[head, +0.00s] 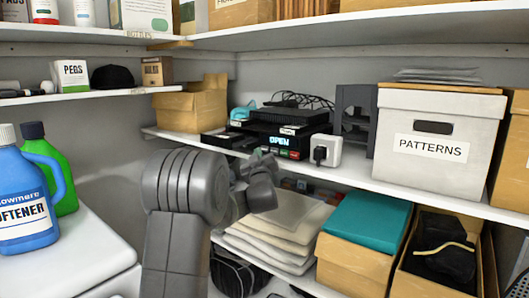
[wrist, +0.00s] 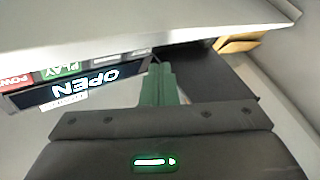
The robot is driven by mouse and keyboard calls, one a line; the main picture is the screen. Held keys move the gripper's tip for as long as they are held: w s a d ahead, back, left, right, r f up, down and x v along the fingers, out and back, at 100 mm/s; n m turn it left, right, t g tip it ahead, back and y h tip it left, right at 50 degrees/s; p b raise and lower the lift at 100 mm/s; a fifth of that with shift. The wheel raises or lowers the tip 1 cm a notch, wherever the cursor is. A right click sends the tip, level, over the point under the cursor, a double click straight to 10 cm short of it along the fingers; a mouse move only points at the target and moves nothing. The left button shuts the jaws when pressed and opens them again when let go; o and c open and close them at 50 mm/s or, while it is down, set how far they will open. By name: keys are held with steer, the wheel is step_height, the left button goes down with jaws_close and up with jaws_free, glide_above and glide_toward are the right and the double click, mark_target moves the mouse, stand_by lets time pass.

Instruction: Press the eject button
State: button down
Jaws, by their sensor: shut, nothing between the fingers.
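A black disc player (head: 281,141) stands on the middle shelf, and its display reads OPEN. In the wrist view its display (wrist: 95,86) appears upside down, beside a red POWER button (wrist: 15,81) and a green PLAY button (wrist: 62,70). Farther along the row are grey buttons (wrist: 105,60) whose labels I cannot read, so I cannot tell which one is eject. My gripper (wrist: 158,68) is shut and empty, its tips close to the end of this row; contact is unclear. In the head view my gripper (head: 258,157) is in front of the player, partly hidden by my arm.
A flat dark piece (head: 220,138) sticks out left of the display, perhaps an open tray. A white plug adapter (head: 322,151) and a PATTERNS box (head: 431,135) stand to the right. A cardboard box (head: 190,108) is on the left. Folded cloths (head: 270,240) lie below.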

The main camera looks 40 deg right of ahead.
steer(key=a+b, duration=0.1)
steer(key=a, duration=0.1)
steer(key=s+a+b, duration=0.1)
steer(key=a+b, duration=0.1)
steer(key=shift+s+a, duration=0.15)
stand_by(0.6)
steer(key=p, duration=0.2)
steer(key=d+p, duration=0.1)
steer(key=p, duration=0.1)
steer(key=shift+w+d+r, duration=0.25)
steer(key=shift+r, duration=0.05)
steer(key=p, duration=0.2)
steer(key=shift+p, duration=0.3)
steer(key=shift+s+a+f+b, duration=0.1)
steer(key=shift+s+a+b, duration=0.15)
steer(key=shift+a+b, duration=0.55)
steer(key=shift+s+a+f+b, duration=0.15)
steer(key=shift+s+a+b, duration=0.1)
steer(key=shift+a+b, duration=0.55)
steer(key=shift+s+a+f+b, duration=0.1)
steer(key=shift+s+a+b, duration=0.3)
steer(key=shift+a, duration=0.6)
steer(key=shift+w+d+r, duration=0.1)
steer(key=shift+w+d, duration=0.05)
steer(key=shift+w, duration=0.05)
